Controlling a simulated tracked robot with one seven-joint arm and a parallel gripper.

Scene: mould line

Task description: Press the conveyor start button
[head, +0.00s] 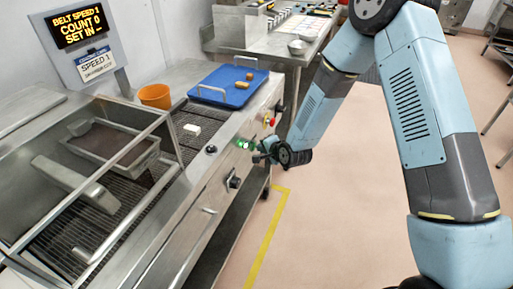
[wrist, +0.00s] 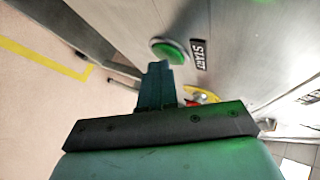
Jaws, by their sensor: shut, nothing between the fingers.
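The green start button (wrist: 168,50) sits on the steel front panel in the wrist view, beside a black label reading START (wrist: 199,54). In the head view the button (head: 243,144) glows green on the side of the conveyor machine. My gripper (wrist: 160,68) is shut and empty. Its fingertips are just in front of the button's lower edge in the wrist view; I cannot tell whether they touch it. In the head view my gripper (head: 258,155) is at the panel, just right of the button.
A red button with a yellow surround (head: 270,120) is on the same panel, farther along. A black knob (head: 233,182) is below the green button. A blue tray (head: 212,98) and an orange bucket (head: 155,96) stand on top. Open floor lies to the right.

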